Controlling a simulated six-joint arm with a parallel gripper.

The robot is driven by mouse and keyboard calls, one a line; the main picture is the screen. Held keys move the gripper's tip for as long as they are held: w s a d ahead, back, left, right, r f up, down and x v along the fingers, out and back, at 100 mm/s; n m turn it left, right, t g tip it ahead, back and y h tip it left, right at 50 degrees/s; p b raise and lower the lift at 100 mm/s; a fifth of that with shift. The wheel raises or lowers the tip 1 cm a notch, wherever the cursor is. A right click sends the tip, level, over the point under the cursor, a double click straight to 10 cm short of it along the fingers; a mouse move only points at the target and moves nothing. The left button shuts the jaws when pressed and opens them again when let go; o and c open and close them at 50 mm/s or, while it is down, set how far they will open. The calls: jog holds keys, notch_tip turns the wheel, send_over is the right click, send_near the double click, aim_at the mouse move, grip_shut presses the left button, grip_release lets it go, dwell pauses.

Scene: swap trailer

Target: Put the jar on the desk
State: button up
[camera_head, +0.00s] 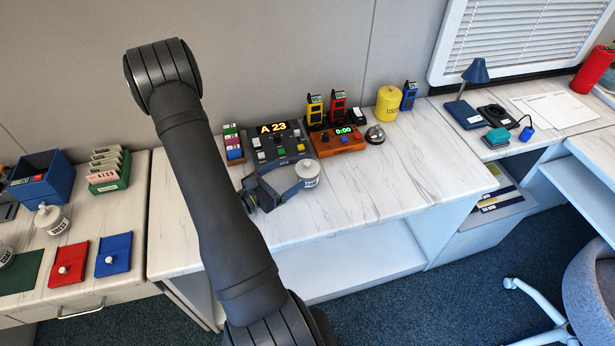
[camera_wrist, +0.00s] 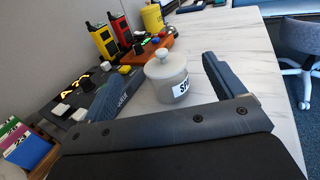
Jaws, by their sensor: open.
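A white lidded jar (camera_head: 308,174) with a dark-lettered label stands upright on the middle marble-topped counter (camera_head: 400,180). In the wrist view the jar (camera_wrist: 166,76) sits between the two blue-grey fingers, with a gap visible on its right side. My gripper (camera_head: 288,184) is open, low over the counter at the jar; contact cannot be told. A desk surface with a lamp (camera_head: 472,80) and papers lies at the right.
Behind the jar are a control panel (camera_head: 283,145), an orange timer box (camera_head: 338,140), radios (camera_head: 338,106), a bell (camera_head: 375,134) and a yellow canister (camera_head: 387,103). The counter right of the jar is clear. A chair (camera_head: 590,285) stands at the lower right.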

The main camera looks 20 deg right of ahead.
aim_at(299, 177)
jog(key=f, duration=0.2)
jog(key=d+f, duration=0.1)
jog(key=f, duration=0.1)
jog(key=shift+w+f, duration=0.2)
jog(key=shift+f, duration=0.1)
jog(key=shift+x, duration=3.2)
grip_shut()
jog(key=shift+r, duration=0.15)
